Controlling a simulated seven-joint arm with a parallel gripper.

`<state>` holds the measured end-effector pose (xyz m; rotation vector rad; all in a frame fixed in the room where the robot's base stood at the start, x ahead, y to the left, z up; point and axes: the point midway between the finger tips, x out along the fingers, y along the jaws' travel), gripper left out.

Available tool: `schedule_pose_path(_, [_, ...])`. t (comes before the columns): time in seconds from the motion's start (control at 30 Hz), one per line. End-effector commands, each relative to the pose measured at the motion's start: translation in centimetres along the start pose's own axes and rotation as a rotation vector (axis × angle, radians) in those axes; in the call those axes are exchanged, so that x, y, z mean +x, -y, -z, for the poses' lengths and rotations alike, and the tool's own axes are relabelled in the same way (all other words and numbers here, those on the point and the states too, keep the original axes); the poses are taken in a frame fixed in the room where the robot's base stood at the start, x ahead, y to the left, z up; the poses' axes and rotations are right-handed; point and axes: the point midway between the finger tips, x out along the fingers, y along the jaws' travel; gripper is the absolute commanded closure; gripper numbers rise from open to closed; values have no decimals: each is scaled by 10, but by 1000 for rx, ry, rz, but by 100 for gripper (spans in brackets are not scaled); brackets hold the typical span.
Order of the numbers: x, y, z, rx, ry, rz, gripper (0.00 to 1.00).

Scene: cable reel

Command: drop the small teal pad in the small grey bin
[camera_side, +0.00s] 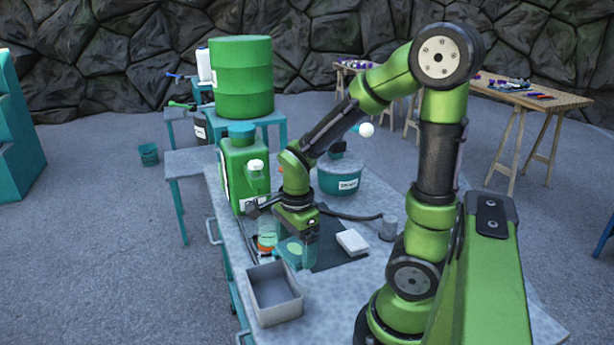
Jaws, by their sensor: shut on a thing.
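My gripper (293,249) points down over the bench, a little above and behind the small grey bin. It is shut on the small teal pad (290,251), which shows between and just below the fingers. The exact grip on the pad is partly hidden. The small grey bin (277,316) is an open, square-topped box near the front left edge of the bench. Its visible inside looks empty. The pad is outside the bin, beyond its far rim and slightly to the right in the picture.
A jar with an orange band (266,243) stands close left of my gripper. A white block (351,242) lies on a dark mat (326,257) to the right, near a grey cup (388,229). A green canister (242,175) and teal pot (340,180) stand behind.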

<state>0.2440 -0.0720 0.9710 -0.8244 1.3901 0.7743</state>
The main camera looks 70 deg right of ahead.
Motion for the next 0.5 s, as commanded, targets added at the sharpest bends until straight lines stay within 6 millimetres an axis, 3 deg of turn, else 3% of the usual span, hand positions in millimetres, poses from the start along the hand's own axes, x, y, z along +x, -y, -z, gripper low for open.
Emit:
schedule_pose_path(0.03, [-8,0,-21,-12,4,3,46])
schedule_pose_path(0.1, [-17,-2,-44,10,6,0,46])
schedule_pose_path(0.2, [-28,-7,-65,72,4,-10,46])
schedule_pose_path(0.5, [-32,-12,-69,245,-14,-41,46])
